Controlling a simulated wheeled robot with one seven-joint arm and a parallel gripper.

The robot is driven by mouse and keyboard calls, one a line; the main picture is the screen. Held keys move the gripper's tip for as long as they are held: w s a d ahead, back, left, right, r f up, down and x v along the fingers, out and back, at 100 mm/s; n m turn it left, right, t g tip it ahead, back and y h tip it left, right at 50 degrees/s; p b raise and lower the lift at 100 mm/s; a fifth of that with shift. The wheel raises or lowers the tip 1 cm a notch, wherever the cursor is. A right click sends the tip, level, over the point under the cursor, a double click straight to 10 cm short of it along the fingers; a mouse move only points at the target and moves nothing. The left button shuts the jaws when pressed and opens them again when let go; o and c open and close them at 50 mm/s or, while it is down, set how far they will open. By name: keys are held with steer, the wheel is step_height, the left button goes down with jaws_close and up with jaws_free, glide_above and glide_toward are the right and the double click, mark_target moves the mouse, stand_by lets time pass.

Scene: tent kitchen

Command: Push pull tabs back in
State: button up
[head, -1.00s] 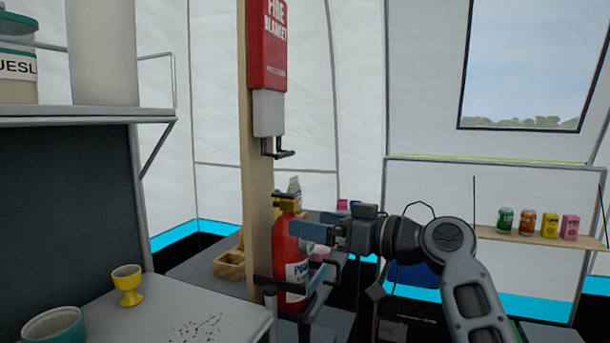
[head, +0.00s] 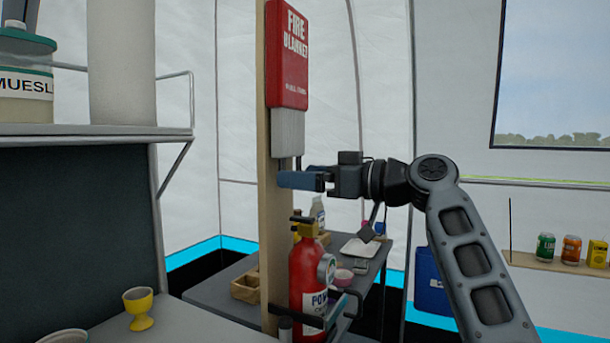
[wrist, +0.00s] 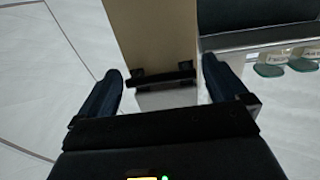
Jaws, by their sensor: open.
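The red fire blanket case (head: 288,55) hangs on a wooden post (head: 273,215). A pale grey piece (head: 287,132) hangs down out of its bottom. The black pull tabs at its lower end are mostly hidden behind my gripper in the head view. In the wrist view the tabs show as a black bar with two mounts (wrist: 165,78), between my fingers and a little ahead of them. My gripper (head: 298,180) is open, level with the tabs, pointing left at the post. In the wrist view its two dark blue fingers (wrist: 163,88) stand apart, with nothing gripped.
A red fire extinguisher (head: 308,270) stands below my gripper by the post. A shelf (head: 90,133) and a counter with a yellow egg cup (head: 138,308) are on the left. Behind is a table with small items. A shelf with cans (head: 560,264) is at right.

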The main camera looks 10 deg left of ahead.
steer(key=shift+w+a, duration=0.15)
steer(key=shift+a, duration=0.15)
steer(key=shift+c, duration=0.5)
steer(key=c, duration=1.2)
steer(key=shift+o, duration=0.2)
step_height(320, 180, up, 9)
steer(key=p, duration=0.2)
steer(key=shift+f+p, duration=0.2)
steer(key=shift+p, duration=0.2)
steer(key=o, duration=1.1)
steer(key=shift+r, duration=0.1)
steer(key=shift+o, duration=0.8)
steer(key=shift+d+f, duration=0.1)
steer(key=shift+f, duration=0.1)
